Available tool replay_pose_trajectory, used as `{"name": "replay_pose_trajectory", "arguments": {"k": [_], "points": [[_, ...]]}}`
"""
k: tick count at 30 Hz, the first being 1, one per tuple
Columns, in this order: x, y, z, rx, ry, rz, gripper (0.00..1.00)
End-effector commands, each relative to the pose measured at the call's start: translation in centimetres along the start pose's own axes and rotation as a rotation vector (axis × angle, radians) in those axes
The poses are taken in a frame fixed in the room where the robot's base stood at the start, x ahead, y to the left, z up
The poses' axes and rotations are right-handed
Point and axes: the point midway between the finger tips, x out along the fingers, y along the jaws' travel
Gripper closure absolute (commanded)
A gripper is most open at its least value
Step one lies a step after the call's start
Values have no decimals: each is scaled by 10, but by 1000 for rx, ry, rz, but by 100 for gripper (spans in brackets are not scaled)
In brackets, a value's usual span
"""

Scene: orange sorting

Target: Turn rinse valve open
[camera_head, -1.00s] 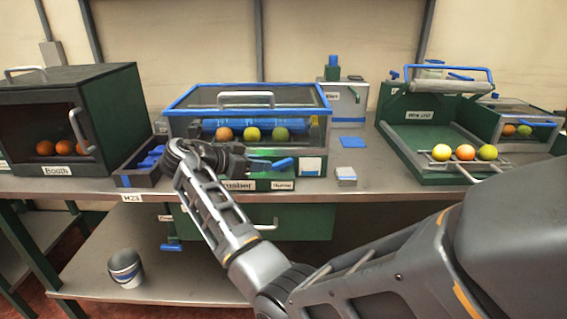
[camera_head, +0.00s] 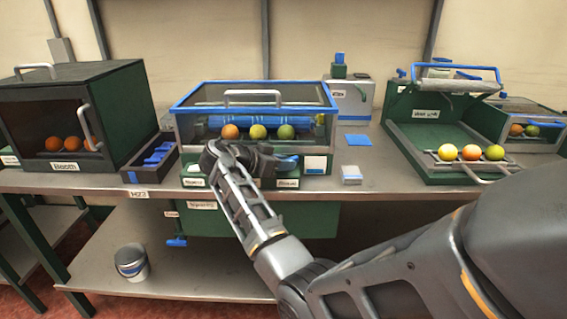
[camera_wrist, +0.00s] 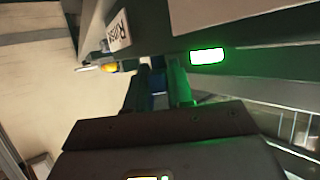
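The rinse valve's blue handle (camera_head: 288,159) is on the front of the washing unit (camera_head: 181,126), partly hidden by my gripper. My gripper (camera_head: 272,165) is at the front of the unit, right beside the handle. In the wrist view, its two dark fingers (camera_wrist: 158,88) stand apart with something blue (camera_wrist: 158,78) between them. Whether they grip it is too dark to tell. A label reading "Rins…" (camera_wrist: 119,32) and a lit green lamp (camera_wrist: 207,56) are close by there.
The unit holds several fruits under a clear lid with a blue frame (camera_head: 325,88). A dark booth (camera_head: 125,85) stands left and a green tray unit (camera_head: 400,150) right. A second blue valve (camera_head: 177,242) sits below the bench. A bucket (camera_head: 131,262) is on the lower shelf.

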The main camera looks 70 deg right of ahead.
Motion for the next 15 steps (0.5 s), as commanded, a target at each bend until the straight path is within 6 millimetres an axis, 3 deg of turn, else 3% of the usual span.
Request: {"name": "replay_pose_trajectory", "arguments": {"k": [4, 15], "points": [[0, 0, 0, 0, 0, 0, 100], [-1, 1, -1, -14, 0, -37, 100]]}}
